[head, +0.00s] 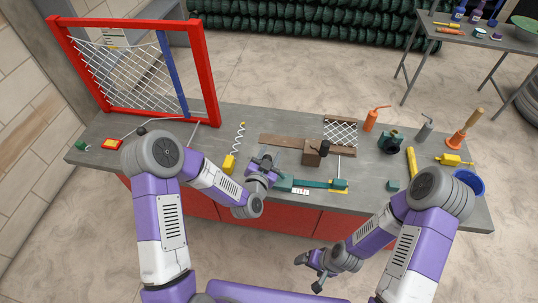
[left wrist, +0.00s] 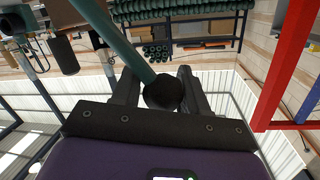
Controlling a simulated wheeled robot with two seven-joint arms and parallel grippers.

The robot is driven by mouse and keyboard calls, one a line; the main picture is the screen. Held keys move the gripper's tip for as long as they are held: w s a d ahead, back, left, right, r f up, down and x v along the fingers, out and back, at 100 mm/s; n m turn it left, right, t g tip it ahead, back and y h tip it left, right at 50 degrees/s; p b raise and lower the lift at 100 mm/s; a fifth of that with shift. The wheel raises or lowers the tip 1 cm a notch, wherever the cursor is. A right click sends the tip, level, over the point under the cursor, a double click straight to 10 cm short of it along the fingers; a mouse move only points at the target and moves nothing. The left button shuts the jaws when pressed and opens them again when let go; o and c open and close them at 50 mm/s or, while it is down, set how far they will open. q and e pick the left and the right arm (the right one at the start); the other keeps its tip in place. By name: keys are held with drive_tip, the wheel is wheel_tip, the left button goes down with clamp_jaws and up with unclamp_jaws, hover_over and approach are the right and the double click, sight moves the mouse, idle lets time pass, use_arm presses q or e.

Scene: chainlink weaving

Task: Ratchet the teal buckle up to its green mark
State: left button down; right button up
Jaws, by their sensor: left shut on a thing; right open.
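The teal buckle (head: 285,184) sits at the front of the grey bench, with a teal strap (head: 315,183) running right to a teal block (head: 340,184) on a yellow base. A small white strip with red marks (head: 300,191) lies in front of the strap; I cannot make out the green mark. My left gripper (head: 268,163) is just above and left of the buckle. In the left wrist view its fingers are shut on the black knob (left wrist: 163,93) of a teal lever (left wrist: 125,40). My right gripper (head: 318,274) is open and empty, in front of the bench.
A red frame with wire mesh (head: 207,75) stands at the bench's left. A brown block (head: 312,152) on a wooden board is behind the strap. An orange can (head: 371,121), yellow cylinder (head: 411,162) and blue bowl (head: 468,183) stand to the right.

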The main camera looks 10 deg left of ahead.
use_arm(q)
drive_tip(key=shift+s+a+f, duration=0.1)
drive_tip(key=shift+a+f, duration=0.05)
drive_tip(key=shift+f, duration=0.2)
drive_tip(key=c, duration=0.8)
unclamp_jaws()
drive_tip(key=shift+o, duration=0.9)
drive_tip(key=shift+r, duration=0.15)
drive_tip(key=s+a+r, duration=0.1)
drive_tip(key=s, duration=0.6)
drive_tip(key=shift+s, duration=0.15)
